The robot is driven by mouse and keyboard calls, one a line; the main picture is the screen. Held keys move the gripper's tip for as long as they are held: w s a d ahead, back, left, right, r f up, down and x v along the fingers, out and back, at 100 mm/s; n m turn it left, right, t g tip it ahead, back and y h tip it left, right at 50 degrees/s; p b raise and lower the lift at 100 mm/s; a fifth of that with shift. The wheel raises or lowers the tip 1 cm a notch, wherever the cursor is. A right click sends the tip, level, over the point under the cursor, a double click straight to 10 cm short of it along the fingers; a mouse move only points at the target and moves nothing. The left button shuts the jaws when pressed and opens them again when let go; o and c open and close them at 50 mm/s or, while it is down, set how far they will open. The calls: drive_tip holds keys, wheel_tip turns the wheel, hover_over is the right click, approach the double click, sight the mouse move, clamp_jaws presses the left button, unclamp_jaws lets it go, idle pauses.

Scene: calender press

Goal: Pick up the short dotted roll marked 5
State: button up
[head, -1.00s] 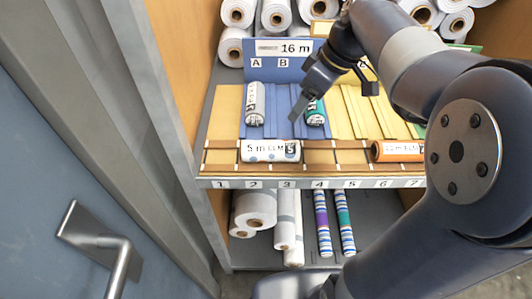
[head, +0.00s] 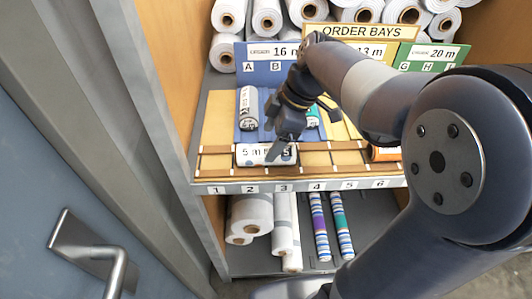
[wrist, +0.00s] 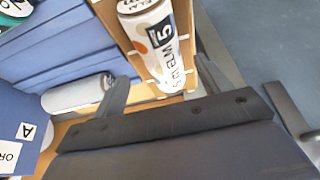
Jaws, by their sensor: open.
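The short dotted roll marked 5 (head: 249,155) lies crosswise on the front wooden rack. In the wrist view my gripper (wrist: 160,82) is open, with one finger on each side of the roll's near end. The fingers do not look closed on it; I cannot tell the exact height gap.
An orange roll (head: 385,153) lies farther right on the rack. The cabinet's left wall (head: 182,75) is close by.

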sight(269, 147)
drive_tip(key=x, duration=0.4)
drive_tip(key=shift+s+d+f, duration=0.1)
drive_tip(key=shift+s+d, duration=0.1)
drive_tip(key=shift+d, duration=0.1)
drive_tip(key=shift+c, duration=0.4)
drive_tip(key=c, duration=1)
